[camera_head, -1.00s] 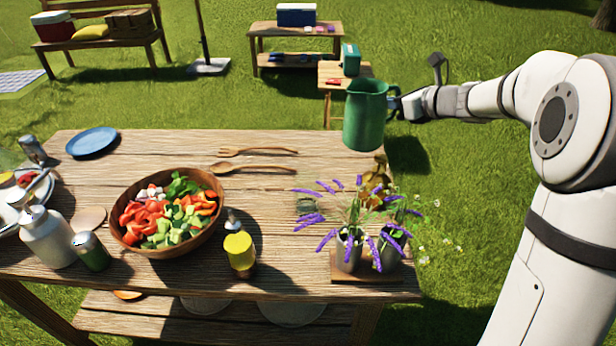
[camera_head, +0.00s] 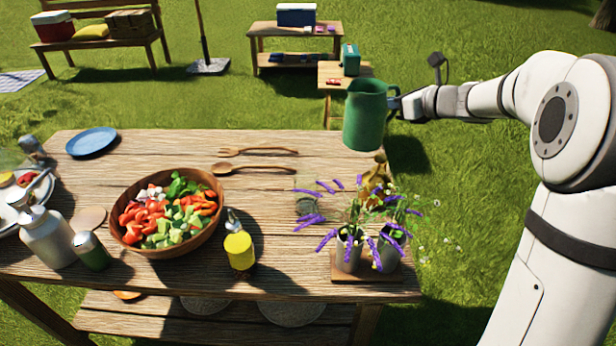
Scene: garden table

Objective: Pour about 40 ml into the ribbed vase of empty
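A green jug (camera_head: 365,118) is held upright in the air over the table's far right corner. My gripper (camera_head: 396,104) is at the handle on the jug's right side and appears shut on it; the fingertips are small and partly hidden. The jug's contents cannot be seen. Two grey pots with purple flowers, a left one (camera_head: 348,252) and a right one (camera_head: 391,250), stand at the table's right front. A brownish-gold vessel (camera_head: 375,178) stands behind the flowers, partly hidden. I cannot tell which vessel is the ribbed vase, or see any liquid.
The wooden table (camera_head: 290,195) carries a salad bowl (camera_head: 130,235), a yellow-labelled bottle (camera_head: 239,250), wooden utensils (camera_head: 255,168) and a blue plate (camera_head: 92,142). A small clear or grey item (camera_head: 306,207) sits left of the flowers. The table's back right is mostly clear.

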